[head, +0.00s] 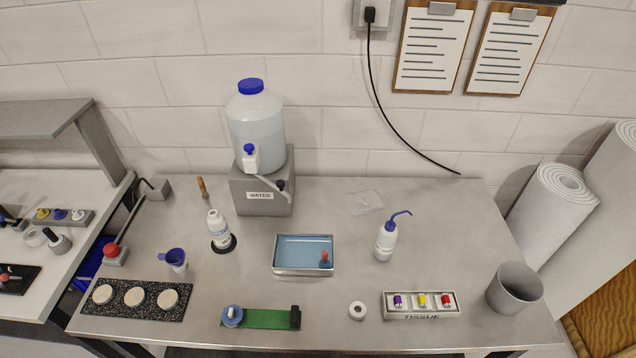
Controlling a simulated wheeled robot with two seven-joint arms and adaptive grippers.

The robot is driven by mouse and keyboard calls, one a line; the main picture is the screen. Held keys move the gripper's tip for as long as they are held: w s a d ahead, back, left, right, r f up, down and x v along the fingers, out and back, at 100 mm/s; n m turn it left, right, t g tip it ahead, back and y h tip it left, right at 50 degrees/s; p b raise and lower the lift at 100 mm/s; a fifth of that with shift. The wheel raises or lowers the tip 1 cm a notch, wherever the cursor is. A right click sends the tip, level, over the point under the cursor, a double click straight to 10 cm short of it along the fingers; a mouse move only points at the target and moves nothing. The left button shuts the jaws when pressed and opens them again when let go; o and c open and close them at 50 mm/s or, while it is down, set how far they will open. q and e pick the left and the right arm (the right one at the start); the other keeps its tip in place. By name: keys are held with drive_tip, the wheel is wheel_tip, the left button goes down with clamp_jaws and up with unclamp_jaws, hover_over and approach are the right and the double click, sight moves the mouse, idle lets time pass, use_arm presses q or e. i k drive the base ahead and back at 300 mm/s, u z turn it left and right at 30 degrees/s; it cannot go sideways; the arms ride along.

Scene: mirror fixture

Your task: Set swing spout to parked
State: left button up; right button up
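A large clear water carboy (257,122) with a blue cap stands on a grey block (246,200) labelled WATER at the back of the bench. A white tap (251,162) with a small blue knob sits low on its front. The swing spout (268,180) looks like the thin pale tube running from the tap to the right and slightly down, ending in a dark tip (281,186) above the block's right part. No marking for a parked position is readable. Neither of my grippers shows in the head view.
A white bottle (218,228) stands left of the block. A blue-bottomed tray (299,269) lies in front, with a wash bottle (386,240) to its right. A blue funnel cup (175,259) and black slab (120,300) are at left. A grey bin (515,289) stands at right.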

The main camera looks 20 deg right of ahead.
sight(280, 184)
drive_tip(key=z, duration=0.7)
drive_tip(key=i, duration=0.4)
